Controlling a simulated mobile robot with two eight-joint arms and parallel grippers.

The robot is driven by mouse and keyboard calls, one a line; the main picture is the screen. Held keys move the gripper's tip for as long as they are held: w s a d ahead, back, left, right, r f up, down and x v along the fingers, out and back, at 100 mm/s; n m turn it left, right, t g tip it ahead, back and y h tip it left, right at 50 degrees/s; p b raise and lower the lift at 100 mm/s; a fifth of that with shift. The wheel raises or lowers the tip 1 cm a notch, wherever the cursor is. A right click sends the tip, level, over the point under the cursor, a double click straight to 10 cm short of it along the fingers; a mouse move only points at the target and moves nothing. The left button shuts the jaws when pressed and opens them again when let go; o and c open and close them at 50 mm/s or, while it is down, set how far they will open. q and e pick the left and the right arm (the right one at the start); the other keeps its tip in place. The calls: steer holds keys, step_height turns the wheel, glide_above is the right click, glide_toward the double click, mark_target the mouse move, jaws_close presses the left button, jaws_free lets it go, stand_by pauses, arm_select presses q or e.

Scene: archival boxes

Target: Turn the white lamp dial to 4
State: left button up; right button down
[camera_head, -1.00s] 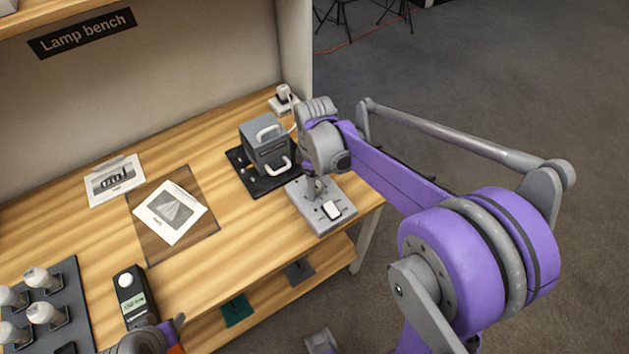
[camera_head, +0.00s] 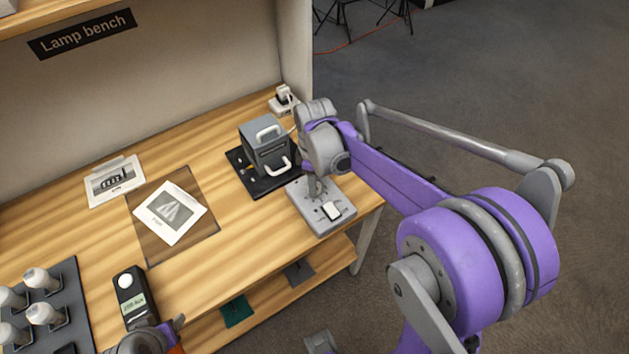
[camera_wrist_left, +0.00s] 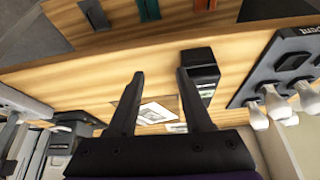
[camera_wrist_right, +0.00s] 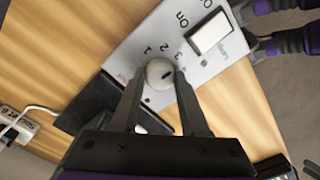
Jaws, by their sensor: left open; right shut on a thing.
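The white dial (camera_wrist_right: 160,72) sits on a grey control plate (camera_wrist_right: 142,42), with printed numbers around it and a short dark mark on its face. In the right wrist view the mark lies towards the lower right of the dial; which number it meets is unclear. My right gripper (camera_wrist_right: 159,84) is shut on the dial, one finger on each side. In the head view the control plate (camera_head: 334,222) is at the bench's right end, and my right gripper (camera_head: 313,186) partly hides the dial. My left gripper (camera_wrist_left: 160,74) is open and empty near the bench's front edge.
A grey lamp housing (camera_head: 264,148) with white handles stands on a black mat behind the plate. A white rocker switch (camera_head: 332,211) is beside the dial. A black meter (camera_head: 133,298), printed cards (camera_head: 170,212) and a rack of bulbs (camera_head: 72,285) are to the left.

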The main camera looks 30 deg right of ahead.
steer(key=m, duration=0.3)
steer(key=shift+m, duration=2.2)
steer(key=shift+c, duration=2)
jaws_free()
step_height(320, 180, up, 11)
steer(key=shift+s+f, duration=0.1)
